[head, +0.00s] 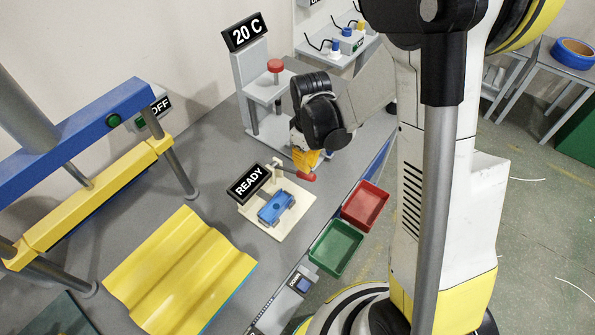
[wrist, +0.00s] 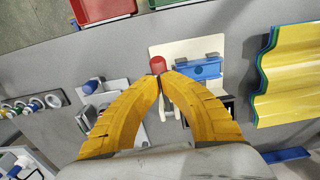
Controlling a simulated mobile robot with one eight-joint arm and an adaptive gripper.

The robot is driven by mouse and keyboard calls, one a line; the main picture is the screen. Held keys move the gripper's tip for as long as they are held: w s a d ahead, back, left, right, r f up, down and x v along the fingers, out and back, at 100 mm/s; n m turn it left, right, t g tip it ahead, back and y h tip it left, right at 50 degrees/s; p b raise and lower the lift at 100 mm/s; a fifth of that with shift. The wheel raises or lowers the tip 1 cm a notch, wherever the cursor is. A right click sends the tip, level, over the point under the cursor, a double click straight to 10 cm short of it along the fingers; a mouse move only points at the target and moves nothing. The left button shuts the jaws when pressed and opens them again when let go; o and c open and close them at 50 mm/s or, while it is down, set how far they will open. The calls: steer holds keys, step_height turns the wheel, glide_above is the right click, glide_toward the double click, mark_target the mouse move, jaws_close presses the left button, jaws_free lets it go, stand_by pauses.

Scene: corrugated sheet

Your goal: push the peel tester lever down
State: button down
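The peel tester is a cream base plate (head: 290,219) with a black READY sign (head: 248,183) and a blue clamp block (head: 276,207). Its pale lever (head: 288,170) stands out above the plate and ends in a red knob (head: 306,177). My gripper (head: 309,168) is right at the knob, its yellow fingers pointing down. In the wrist view the fingertips (wrist: 161,77) meet, with the red knob (wrist: 157,65) showing just past them. The gripper looks shut with nothing between the fingers. I cannot tell whether the tips touch the knob.
A yellow corrugated sheet (head: 180,275) lies left of the tester. A blue and yellow press (head: 90,205) stands at the far left. A stand with a 20 C sign (head: 244,33) is behind. Red (head: 365,206) and green (head: 336,247) bins hang at the table's right edge.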

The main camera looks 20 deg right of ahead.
steer(key=shift+f+b, duration=4.2)
steer(key=shift+f, duration=0.5)
steer(key=shift+r+p, duration=4.15)
steer(key=shift+r, duration=1.95)
steer(key=s+r+m+t+b, duration=0.7)
steer(key=s+r+b, duration=0.1)
steer(key=s, duration=0.4)
steer(key=shift+s+r+b, duration=0.25)
steer(key=shift+s+b, duration=0.1)
steer(key=shift+b, duration=0.05)
